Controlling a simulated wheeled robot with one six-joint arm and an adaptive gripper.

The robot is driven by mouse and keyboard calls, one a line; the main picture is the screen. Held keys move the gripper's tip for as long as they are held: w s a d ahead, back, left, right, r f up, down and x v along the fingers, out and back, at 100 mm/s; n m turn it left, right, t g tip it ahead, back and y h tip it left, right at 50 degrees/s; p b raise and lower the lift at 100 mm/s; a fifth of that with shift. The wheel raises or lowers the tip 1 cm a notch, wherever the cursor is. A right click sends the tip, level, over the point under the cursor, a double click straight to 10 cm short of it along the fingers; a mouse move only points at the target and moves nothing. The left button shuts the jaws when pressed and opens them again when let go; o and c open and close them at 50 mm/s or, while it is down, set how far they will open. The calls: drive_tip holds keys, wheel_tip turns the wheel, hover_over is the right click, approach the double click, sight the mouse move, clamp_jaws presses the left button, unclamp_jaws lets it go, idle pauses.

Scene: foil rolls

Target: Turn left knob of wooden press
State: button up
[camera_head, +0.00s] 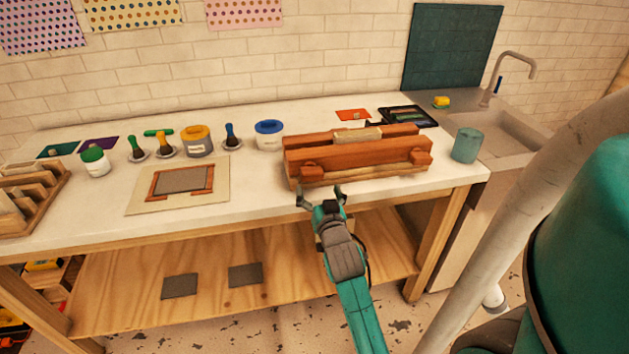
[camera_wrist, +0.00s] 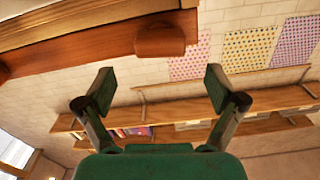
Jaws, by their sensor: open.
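The reddish-brown wooden press (camera_head: 360,148) stands at the right end of the white worktop. Its left knob (camera_head: 312,172) and right knob (camera_head: 421,158) stick out from the front face. My gripper (camera_head: 321,190) is open and empty, just in front of and slightly below the left knob. In the wrist view, a rounded wooden knob (camera_wrist: 160,41) lies ahead of the spread fingertips (camera_wrist: 158,85), roughly centred between them. A gap shows, and neither finger touches it. The press (camera_wrist: 75,45) fills the upper left there.
A teal cup (camera_head: 467,145) stands right of the press, near the sink (camera_head: 510,135). A framed board (camera_head: 182,182) lies further left.

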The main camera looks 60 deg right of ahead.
drive_tip(key=shift+v, duration=2.2)
drive_tip(key=shift+a, duration=0.1)
